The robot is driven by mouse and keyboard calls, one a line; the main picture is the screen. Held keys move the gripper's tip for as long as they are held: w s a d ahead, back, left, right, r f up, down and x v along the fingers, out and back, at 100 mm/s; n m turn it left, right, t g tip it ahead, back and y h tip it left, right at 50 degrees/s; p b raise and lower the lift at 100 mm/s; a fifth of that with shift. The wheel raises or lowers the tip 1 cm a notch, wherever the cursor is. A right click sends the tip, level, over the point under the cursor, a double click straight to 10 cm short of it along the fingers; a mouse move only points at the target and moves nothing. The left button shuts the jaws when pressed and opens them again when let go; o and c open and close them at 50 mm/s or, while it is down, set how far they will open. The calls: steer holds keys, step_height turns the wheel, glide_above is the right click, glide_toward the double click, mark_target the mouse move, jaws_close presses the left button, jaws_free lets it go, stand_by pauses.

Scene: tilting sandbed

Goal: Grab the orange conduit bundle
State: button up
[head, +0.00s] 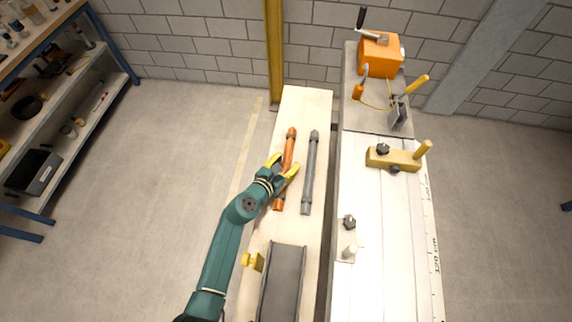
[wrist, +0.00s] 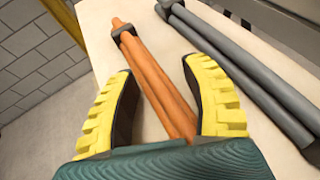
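The orange conduit bundle (head: 290,147) lies lengthwise on a pale wooden bench, with a dark clamp near its far end. It also shows in the wrist view (wrist: 155,75), running between the two yellow fingers. My gripper (head: 283,166) is over the middle of the bundle. In the wrist view my gripper (wrist: 160,78) is open, with one finger on each side of the bundle and visible gaps to both. Whether the fingers reach bench height is unclear.
A grey conduit bundle (head: 310,172) lies parallel, close to the right, also in the wrist view (wrist: 235,70). A grey channel (head: 285,285) sits at the bench's near end. A white table (head: 385,230) with clamps and an orange winch (head: 380,55) stands right. A yellow post (head: 275,50) rises behind.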

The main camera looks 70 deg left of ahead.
steer(key=shift+f, duration=0.1)
jaws_close()
